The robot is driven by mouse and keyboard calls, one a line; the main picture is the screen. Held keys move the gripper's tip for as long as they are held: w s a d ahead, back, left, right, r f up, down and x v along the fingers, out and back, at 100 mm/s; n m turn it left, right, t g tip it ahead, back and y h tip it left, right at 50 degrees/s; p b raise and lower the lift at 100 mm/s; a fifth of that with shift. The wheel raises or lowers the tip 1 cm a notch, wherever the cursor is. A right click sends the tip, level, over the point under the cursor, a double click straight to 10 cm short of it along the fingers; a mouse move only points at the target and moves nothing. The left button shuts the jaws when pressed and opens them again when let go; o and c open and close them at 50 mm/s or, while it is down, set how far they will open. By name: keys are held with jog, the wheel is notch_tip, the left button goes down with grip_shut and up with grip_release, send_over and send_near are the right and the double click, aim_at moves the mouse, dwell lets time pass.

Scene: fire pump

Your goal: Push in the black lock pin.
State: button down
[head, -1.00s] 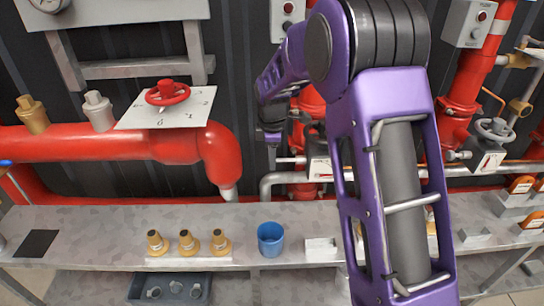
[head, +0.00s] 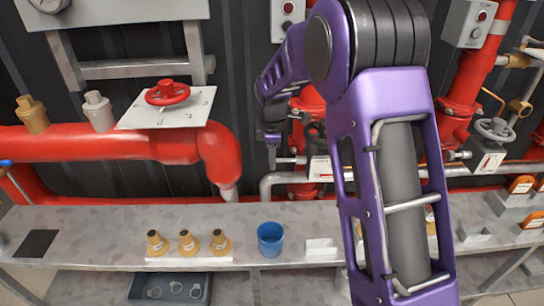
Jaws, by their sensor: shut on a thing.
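My gripper (head: 272,152) hangs in front of the red pipework, left of a small box with a pale front (head: 319,168). Its fingers point down and look closed. They meet the left end of a thin, light rod (head: 290,160) that runs toward the box. What lies between the fingers is too small to make out. I cannot pick out the black lock pin for certain; it may be hidden by the gripper or too small to see. My purple arm covers the right of this area.
A grey pipe (head: 270,181) bends just below my gripper. A thick red pipe (head: 110,145) with a red handwheel (head: 167,92) stands to the left. On the bench (head: 95,220) are several brass nozzles (head: 189,242) and a blue cup (head: 270,238).

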jog(key=shift+d, duration=1.75)
jog(key=c, duration=0.5)
grip_release()
jog(key=shift+d, duration=0.1)
jog(key=shift+r, duration=0.1)
jog(key=shift+r+p, duration=0.3)
jog(key=shift+r, duration=0.05)
jog(key=s+r+p, duration=0.1)
jog(key=r, duration=0.4)
jog(key=s+r, duration=0.1)
jog(key=r, duration=0.4)
jog(key=s+r+p, duration=0.1)
jog(key=r, duration=0.5)
jog(key=shift+s+r+p, duration=0.1)
jog(key=shift+s+p, duration=0.1)
jog(key=shift+p, duration=0.15)
